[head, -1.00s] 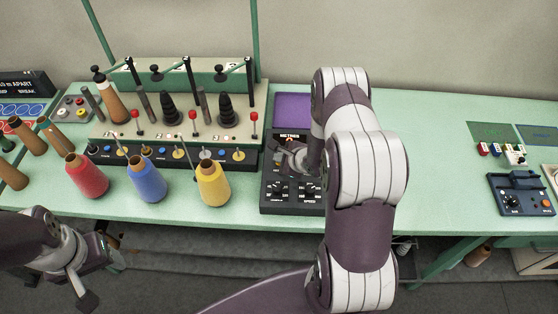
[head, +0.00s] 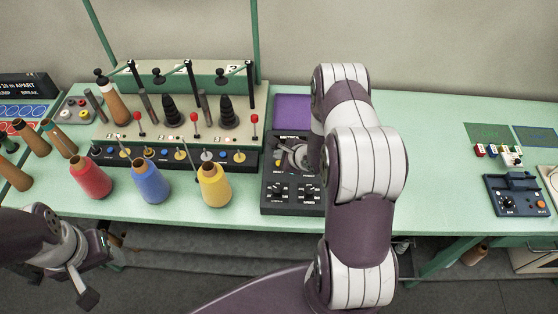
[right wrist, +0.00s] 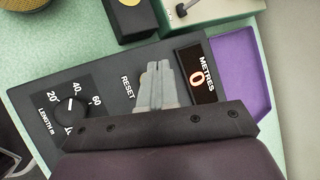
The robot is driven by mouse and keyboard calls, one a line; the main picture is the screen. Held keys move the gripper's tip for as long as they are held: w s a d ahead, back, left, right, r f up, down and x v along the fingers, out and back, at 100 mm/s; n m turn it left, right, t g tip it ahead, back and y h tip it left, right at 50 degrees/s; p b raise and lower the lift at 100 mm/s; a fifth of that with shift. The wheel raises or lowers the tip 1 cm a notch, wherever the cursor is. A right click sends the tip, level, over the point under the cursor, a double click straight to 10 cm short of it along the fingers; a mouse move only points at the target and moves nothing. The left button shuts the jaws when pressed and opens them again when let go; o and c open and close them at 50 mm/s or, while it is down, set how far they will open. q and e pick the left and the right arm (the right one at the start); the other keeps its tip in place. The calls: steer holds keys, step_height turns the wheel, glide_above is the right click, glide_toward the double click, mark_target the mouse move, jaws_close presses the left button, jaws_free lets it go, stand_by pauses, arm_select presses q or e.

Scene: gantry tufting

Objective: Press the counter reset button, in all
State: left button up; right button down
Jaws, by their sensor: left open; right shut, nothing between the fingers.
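The dark counter panel (head: 268,200) stands on the green bench; it also fills the right wrist view (right wrist: 110,100). There the METRES display (right wrist: 197,78) reads 0, and a RESET label is printed left of my fingers. My right gripper (right wrist: 155,68) is shut and empty over the panel, between label and display. I cannot tell whether it touches the panel. In the head view it (head: 288,154) is partly hidden by my arm. My left gripper (head: 76,284) is open and empty before the bench's front edge.
A length knob (right wrist: 70,104) sits on the panel. A purple tray (head: 293,106) lies behind it. Red (head: 90,178), blue (head: 150,183) and yellow (head: 214,186) yarn cones stand to the left, before a spindle rack. A blue device (head: 515,195) is at right.

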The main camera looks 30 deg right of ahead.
step_height(320, 180, up, 4)
steer(key=p, duration=0.3)
steer(key=shift+r+p, duration=0.25)
steer(key=shift+p, duration=0.15)
steer(key=shift+f, duration=0.1)
